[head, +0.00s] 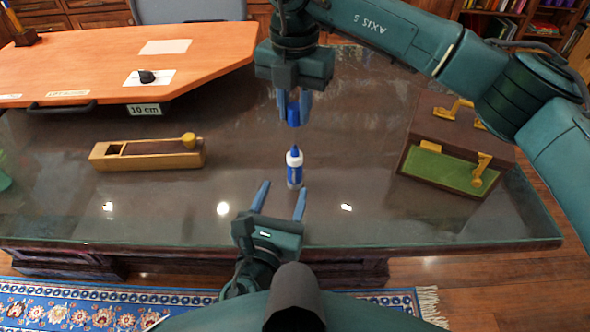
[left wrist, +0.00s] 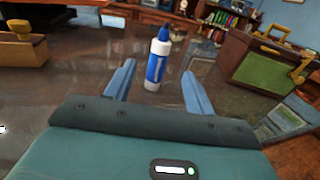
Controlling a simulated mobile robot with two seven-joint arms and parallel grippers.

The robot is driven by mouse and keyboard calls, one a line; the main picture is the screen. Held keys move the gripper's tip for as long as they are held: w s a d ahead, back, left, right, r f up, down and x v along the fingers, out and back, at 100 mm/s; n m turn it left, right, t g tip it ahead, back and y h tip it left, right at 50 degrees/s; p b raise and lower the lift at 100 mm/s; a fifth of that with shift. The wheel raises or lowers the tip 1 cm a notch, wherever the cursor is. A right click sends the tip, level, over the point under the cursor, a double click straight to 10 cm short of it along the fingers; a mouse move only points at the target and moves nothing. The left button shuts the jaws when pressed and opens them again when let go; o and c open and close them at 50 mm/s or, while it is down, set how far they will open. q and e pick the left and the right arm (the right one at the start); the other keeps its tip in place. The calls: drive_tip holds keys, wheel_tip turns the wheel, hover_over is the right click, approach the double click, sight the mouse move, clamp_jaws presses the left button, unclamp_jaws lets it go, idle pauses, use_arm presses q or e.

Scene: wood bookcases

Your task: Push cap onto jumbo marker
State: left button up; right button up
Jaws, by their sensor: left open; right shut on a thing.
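The jumbo marker (head: 295,168) stands upright on the dark glossy table, with a blue and white body and a dark blue tip pointing up. It also shows in the left wrist view (left wrist: 157,60), beyond the fingertips. The blue cap (head: 293,115) is held above and beyond the marker in the head view, apart from it. My right gripper (head: 294,100) is shut on the cap, pointing down. My left gripper (head: 282,186) is open and empty, on the near side of the marker, with its fingers pointing toward it. The left wrist view (left wrist: 157,72) shows the marker between the finger directions.
A wooden box with a yellow knob (head: 148,154) lies at left. A brown box with a green panel and yellow latches (head: 445,165) stands at right. An orange board (head: 110,60) covers the back left. The table around the marker is clear.

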sight(297, 155)
use_arm(q)
drive_tip(key=x, duration=1.1)
drive_tip(key=shift+w+r, duration=0.1)
drive_tip(key=shift+w, duration=0.05)
clamp_jaws()
